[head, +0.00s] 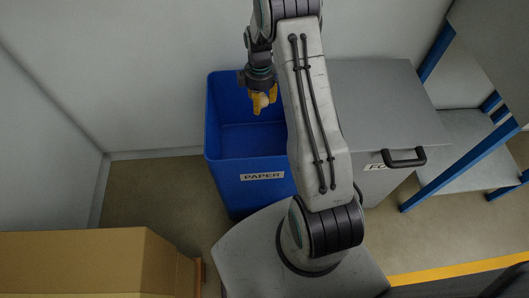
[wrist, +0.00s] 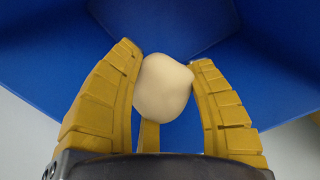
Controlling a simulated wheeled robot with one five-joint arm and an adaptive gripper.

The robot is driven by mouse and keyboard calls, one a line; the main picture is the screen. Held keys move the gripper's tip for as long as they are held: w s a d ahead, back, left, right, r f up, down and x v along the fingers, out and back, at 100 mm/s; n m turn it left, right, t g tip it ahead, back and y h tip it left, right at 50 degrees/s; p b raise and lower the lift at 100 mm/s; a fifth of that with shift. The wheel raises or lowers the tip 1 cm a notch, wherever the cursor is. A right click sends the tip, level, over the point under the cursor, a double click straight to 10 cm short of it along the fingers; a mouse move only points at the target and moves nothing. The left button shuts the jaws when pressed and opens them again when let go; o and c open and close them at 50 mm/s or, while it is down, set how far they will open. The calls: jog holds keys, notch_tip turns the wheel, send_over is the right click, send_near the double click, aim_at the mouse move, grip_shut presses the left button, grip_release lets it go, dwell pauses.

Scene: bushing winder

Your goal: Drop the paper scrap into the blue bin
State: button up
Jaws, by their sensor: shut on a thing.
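The paper scrap is a pale cream, rounded lump, seen in the wrist view (wrist: 164,88) between the yellow fingers of my gripper (wrist: 166,85). The fingers touch it on both sides. In the head view my gripper (head: 262,101) points down over the opening of the blue bin (head: 220,175), and the scrap shows only as a small pale spot. The bin stands upright on the floor with a "PAPER" label on its front. Its blue inner walls (wrist: 265,60) fill most of the wrist view behind the scrap. My arm hides the bin's right part.
A grey lidded container (head: 385,115) with a black handle stands right of the bin. A cardboard box (head: 80,262) is at the lower left. A blue-legged metal rack (head: 440,155) is at the right. Grey walls rise behind and left of the bin.

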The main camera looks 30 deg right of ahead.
jog(key=shift+f, duration=0.3)
jog(key=o, duration=0.9)
notch_tip(320, 180, up, 12)
dwell(0.4)
dwell(0.5)
